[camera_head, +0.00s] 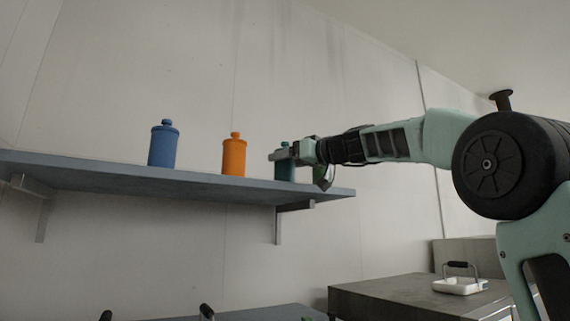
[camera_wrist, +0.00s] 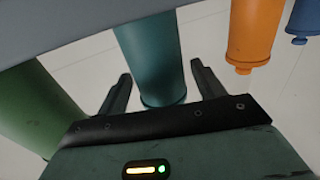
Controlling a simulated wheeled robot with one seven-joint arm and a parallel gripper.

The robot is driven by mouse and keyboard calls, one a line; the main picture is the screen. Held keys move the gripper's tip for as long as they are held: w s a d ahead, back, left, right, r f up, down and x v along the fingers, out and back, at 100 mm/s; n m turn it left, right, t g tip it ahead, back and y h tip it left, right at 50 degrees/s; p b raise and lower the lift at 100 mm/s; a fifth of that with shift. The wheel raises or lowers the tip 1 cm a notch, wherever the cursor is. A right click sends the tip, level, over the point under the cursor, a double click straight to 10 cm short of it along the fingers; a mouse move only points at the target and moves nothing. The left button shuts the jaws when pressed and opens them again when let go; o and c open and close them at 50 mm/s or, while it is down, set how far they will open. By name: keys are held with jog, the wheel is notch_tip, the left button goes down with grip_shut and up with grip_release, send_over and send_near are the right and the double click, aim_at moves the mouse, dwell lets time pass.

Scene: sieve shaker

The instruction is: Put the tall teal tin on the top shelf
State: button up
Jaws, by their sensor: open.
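The teal tin (camera_head: 285,173) is upright at the right part of the wall shelf (camera_head: 90,174), its base appearing to rest on the board. My gripper (camera_head: 282,155) is at its upper part and hides some of it. In the wrist view, the teal tin (camera_wrist: 150,60) stands between the two open fingers (camera_wrist: 160,88), with visible gaps on both sides. The wrist picture is upside down, with the shelf board (camera_wrist: 60,25) at the top.
An orange tin (camera_head: 234,156) and a blue tin (camera_head: 163,145) stand left on the same shelf. A green tin (camera_wrist: 35,100) is close beside my gripper in the wrist view. A grey counter (camera_head: 390,299) with a white handled tray (camera_head: 460,286) stands lower right.

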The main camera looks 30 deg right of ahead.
jog(key=b+v, duration=0.5)
jog(key=v, duration=0.6)
jog(key=shift+f, duration=0.15)
